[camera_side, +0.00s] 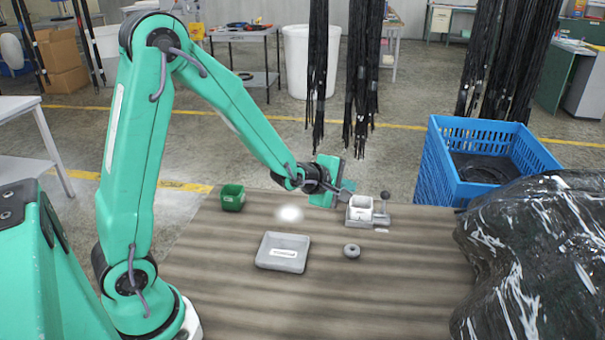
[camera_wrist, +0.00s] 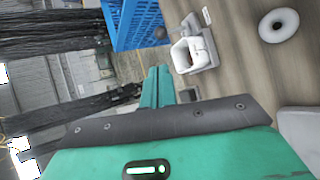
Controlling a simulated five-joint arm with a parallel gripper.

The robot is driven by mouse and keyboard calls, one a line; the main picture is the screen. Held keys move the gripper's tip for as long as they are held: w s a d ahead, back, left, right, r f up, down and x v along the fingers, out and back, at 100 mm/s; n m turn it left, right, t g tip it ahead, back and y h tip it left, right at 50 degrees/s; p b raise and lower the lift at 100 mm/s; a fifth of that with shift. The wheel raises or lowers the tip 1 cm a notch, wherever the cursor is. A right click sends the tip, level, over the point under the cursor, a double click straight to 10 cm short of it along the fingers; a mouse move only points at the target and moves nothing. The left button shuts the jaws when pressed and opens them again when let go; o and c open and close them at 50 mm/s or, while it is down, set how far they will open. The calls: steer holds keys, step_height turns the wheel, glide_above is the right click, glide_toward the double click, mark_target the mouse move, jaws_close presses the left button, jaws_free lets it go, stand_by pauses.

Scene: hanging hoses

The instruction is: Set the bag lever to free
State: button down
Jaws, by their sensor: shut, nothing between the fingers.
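The bag lever (camera_side: 385,197) is a short stick with a dark round knob, standing roughly upright on a grey base at the far edge of the table. Its knob also shows in the wrist view (camera_wrist: 161,32). A small white open holder (camera_side: 360,209) with a label stands just left of the lever and also shows in the wrist view (camera_wrist: 190,54). My gripper (camera_side: 346,191) is shut and empty, just left of and above the holder, apart from the lever. In the wrist view its teal fingers (camera_wrist: 158,80) lie together. Any lever position markings are too small to read.
A grey tray (camera_side: 283,253), a grey ring (camera_side: 352,251) and a green bin (camera_side: 232,198) are on the table. A blue crate (camera_side: 440,165) stands behind at right, with a black plastic bag (camera_side: 540,260) in front. Black hoses (camera_side: 362,75) hang behind my gripper.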

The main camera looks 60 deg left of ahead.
steer(key=shift+w+d+r+m+g+h, duration=0.15)
steer(key=shift+w+d+r+m+g, duration=0.3)
steer(key=shift+g, duration=0.85)
steer(key=shift+w+d+r+m+g+h, duration=0.15)
steer(key=shift+w+d+r+g, duration=0.4)
steer(key=shift+g, duration=0.75)
steer(key=shift+w+d+r+m+g+h, duration=0.1)
steer(key=shift+w+d+r+m+g, duration=0.4)
steer(key=shift+g, duration=0.8)
steer(key=shift+s+d+r, duration=0.1)
steer(key=shift+s+r, duration=0.05)
steer(key=shift+s, duration=0.05)
glide_toward(384, 204)
steer(key=s+f, duration=0.2)
steer(key=f, duration=0.1)
steer(key=s+f, duration=0.1)
steer(key=f, duration=0.1)
steer(key=shift+d+f, duration=0.1)
steer(key=shift+d, duration=0.3)
steer(key=shift+w+a, duration=0.2)
steer(key=shift+w, duration=0.75)
steer(key=shift+w+a, duration=0.2)
steer(key=shift+w, duration=0.75)
